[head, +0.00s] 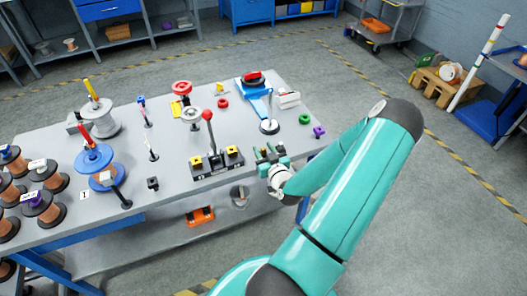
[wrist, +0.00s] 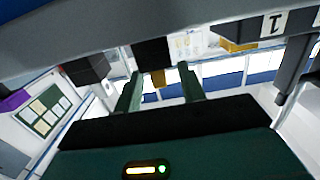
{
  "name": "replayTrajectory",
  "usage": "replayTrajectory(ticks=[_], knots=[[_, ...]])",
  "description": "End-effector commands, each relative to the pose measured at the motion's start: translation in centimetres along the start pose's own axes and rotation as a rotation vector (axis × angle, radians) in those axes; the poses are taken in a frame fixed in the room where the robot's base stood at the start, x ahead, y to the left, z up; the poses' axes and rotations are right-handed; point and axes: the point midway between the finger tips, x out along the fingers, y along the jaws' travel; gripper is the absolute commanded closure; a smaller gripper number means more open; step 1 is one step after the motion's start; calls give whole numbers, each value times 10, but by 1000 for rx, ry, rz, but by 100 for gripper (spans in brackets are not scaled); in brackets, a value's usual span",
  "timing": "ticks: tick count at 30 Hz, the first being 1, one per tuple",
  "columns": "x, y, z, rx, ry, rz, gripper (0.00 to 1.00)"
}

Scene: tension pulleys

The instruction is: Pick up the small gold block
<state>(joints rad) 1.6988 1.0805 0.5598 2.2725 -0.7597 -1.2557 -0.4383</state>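My gripper (head: 270,152) is at the front edge of the grey workbench, right of the black lever fixture. In the wrist view its two green fingers (wrist: 161,88) are apart. A small gold piece (wrist: 158,78) shows between the fingers, below a dark block (wrist: 152,52); gaps remain on both sides, and I cannot tell its distance. In the head view, two small yellow-gold blocks sit on the fixture, one at its left (head: 197,162) and one at its right (head: 232,151). I cannot tell which of these pieces is the small gold block. Another gold piece (wrist: 236,46) shows in the wrist view.
The lever with a red knob (head: 208,116) rises from the fixture. Wire spools (head: 94,158) crowd the bench's left side. A blue tool with a red top (head: 257,88) stands behind my gripper. A green ring (head: 304,119) and a purple piece (head: 319,131) lie to the right.

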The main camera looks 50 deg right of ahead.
Motion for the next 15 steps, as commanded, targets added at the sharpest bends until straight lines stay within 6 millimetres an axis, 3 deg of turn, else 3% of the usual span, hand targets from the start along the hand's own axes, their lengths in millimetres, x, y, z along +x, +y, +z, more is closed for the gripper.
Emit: replayTrajectory(ticks=[8, 14, 15], knots=[[4, 0, 0, -1, -1, 0, 60], [4, 0, 0, -1, -1, 0, 99], [4, 0, 0, -1, -1, 0, 100]])
